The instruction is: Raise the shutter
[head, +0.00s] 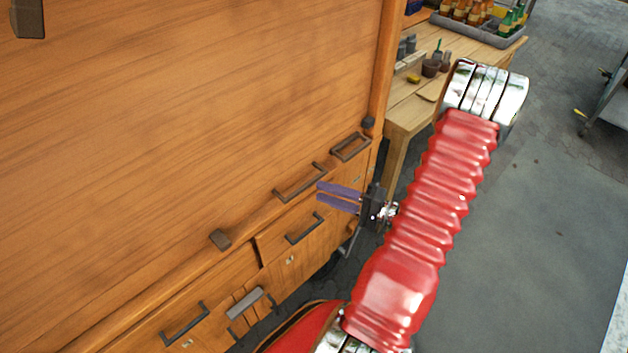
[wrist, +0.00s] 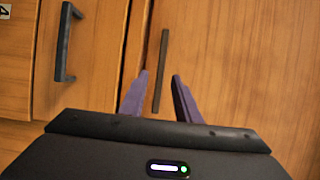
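The shutter (head: 190,110) is a large wooden panel filling the left of the head view, and it is down. A dark bar handle (head: 300,182) sits along its bottom rail. My gripper (head: 319,191) is open, with its purple fingers pointing left toward the cabinet front, close to the right end of that handle. In the wrist view, my gripper (wrist: 160,76) has its fingertips apart, and a dark bar handle (wrist: 161,70), apparently the shutter's, lies between and beyond them. I cannot tell whether the fingers touch it. Nothing is held.
Below the rail are drawers with dark handles; one drawer handle (head: 304,228) is below my gripper, and one handle (wrist: 66,42) shows at left in the wrist view. A wooden table (head: 410,112) with pots and a bottle tray (head: 480,32) stands behind. Grey floor lies right.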

